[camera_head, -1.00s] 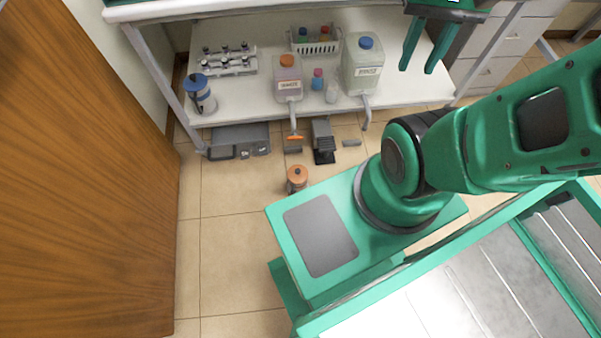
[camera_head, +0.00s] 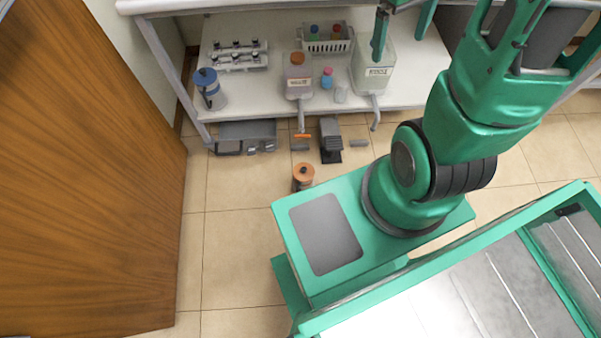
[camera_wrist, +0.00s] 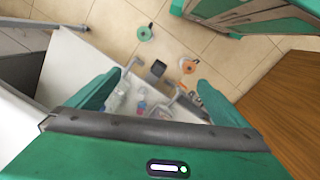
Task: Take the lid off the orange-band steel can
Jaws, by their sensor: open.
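The can with an orange top and a dark knob (camera_head: 303,177) stands upright on the tiled floor, beside my base. It shows from above in the wrist view (camera_wrist: 188,66), with its lid apparently on. Its steel side is too small to make out clearly. My gripper (camera_head: 399,46) is open and empty, high over the right part of the shelf bench and well apart from the can. Its two spread fingers show in the wrist view (camera_wrist: 158,82), with the can beyond the right fingertip.
A green-topped round thing (camera_wrist: 145,33) stands on the floor. A dark pedal-like device (camera_head: 330,140) and a grey box (camera_head: 246,132) lie by the bench. A wooden door (camera_head: 85,190) stands left.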

